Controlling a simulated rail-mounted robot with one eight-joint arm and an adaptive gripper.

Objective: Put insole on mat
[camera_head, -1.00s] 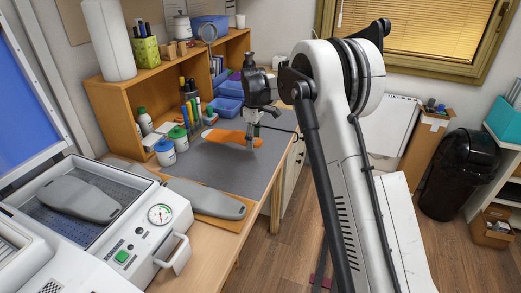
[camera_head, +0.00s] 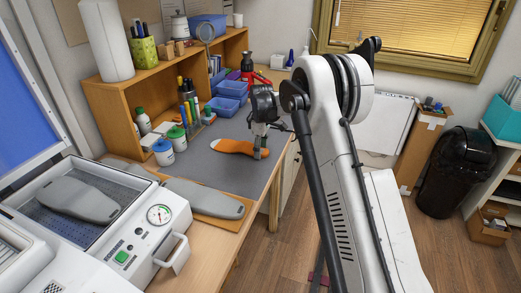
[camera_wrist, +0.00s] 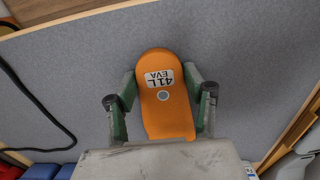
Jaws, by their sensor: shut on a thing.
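The insole is orange with a white label reading "41L EVA"; it shows in the head view (camera_head: 235,147) and in the wrist view (camera_wrist: 164,112). My gripper (camera_head: 262,152) is shut on its right end in the head view. In the wrist view my gripper (camera_wrist: 162,85) has one finger on each side of the insole, at the labelled end. The grey mat lies on the bench below, in the head view (camera_head: 222,174) and behind the insole in the wrist view (camera_wrist: 250,60). I cannot tell whether the insole touches the mat or hangs just above it. Its far part is hidden by my gripper body in the wrist view.
White bottles with blue (camera_head: 164,153) and green (camera_head: 177,138) lids stand at the mat's left. Pens and blue bins (camera_head: 230,88) stand behind. A grey forming machine (camera_head: 120,235) and grey insole-shaped forms (camera_head: 205,198) are in front. A black cable (camera_wrist: 35,110) crosses the mat.

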